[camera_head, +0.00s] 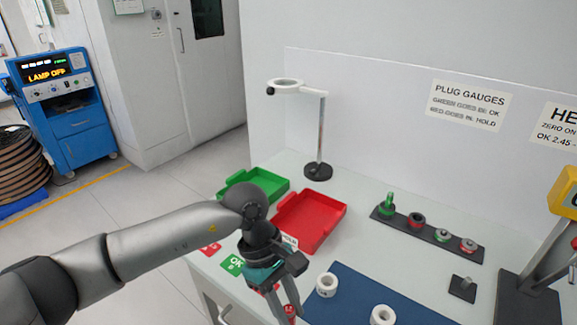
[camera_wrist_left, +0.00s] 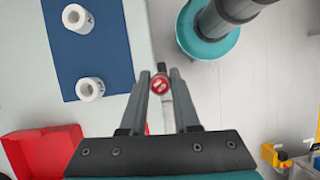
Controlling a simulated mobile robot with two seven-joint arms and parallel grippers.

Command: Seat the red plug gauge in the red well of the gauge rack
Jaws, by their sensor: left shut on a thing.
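My left gripper (camera_head: 284,304) is at the bottom middle of the head view, pointing down near the table's front edge. It is shut on the red plug gauge (camera_head: 290,312). In the left wrist view the gauge's red round end (camera_wrist_left: 160,84) shows between the fingers (camera_wrist_left: 160,72), with a grey shaft beside it. The dark gauge rack (camera_head: 428,237) lies on the table to the right, apart from the gripper. A green plug gauge (camera_head: 387,204) stands upright at its left end. Beside it is the red-rimmed well (camera_head: 416,219), which looks empty. My right gripper is out of view.
White rings (camera_head: 327,284) stand on a blue mat (camera_head: 350,290) between gripper and rack. Red tray (camera_head: 335,229), green tray (camera_head: 272,183) and a magnifier stand (camera_head: 319,170) lie behind.

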